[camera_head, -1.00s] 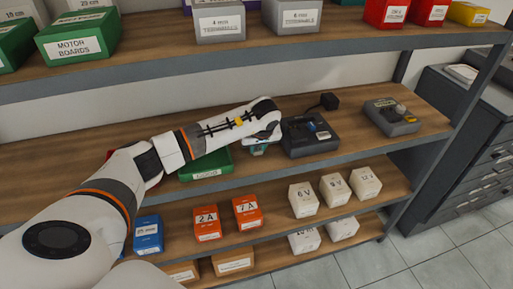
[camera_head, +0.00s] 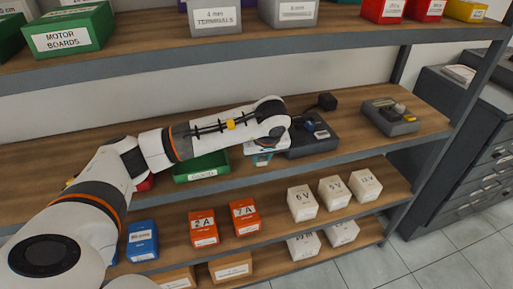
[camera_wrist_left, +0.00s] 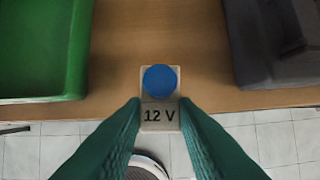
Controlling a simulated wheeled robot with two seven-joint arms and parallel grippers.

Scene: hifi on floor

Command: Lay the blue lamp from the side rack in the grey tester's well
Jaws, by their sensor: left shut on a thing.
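My left gripper (camera_head: 263,157) is at the front edge of the middle shelf, between a green bin and a dark grey tester (camera_head: 312,138). In the left wrist view its teal fingers (camera_wrist_left: 159,112) are shut on a small pale block marked 12 V with a round blue top, the blue lamp (camera_wrist_left: 160,80). The lamp is over the shelf's front edge. The tester has a small blue part on top; its well cannot be made out. Part of a dark grey body shows at the right of the wrist view (camera_wrist_left: 280,45). My right gripper is not in view.
The green bin (camera_head: 200,168) stands left of the gripper. Orange, blue and white boxes stand on the shelf below.

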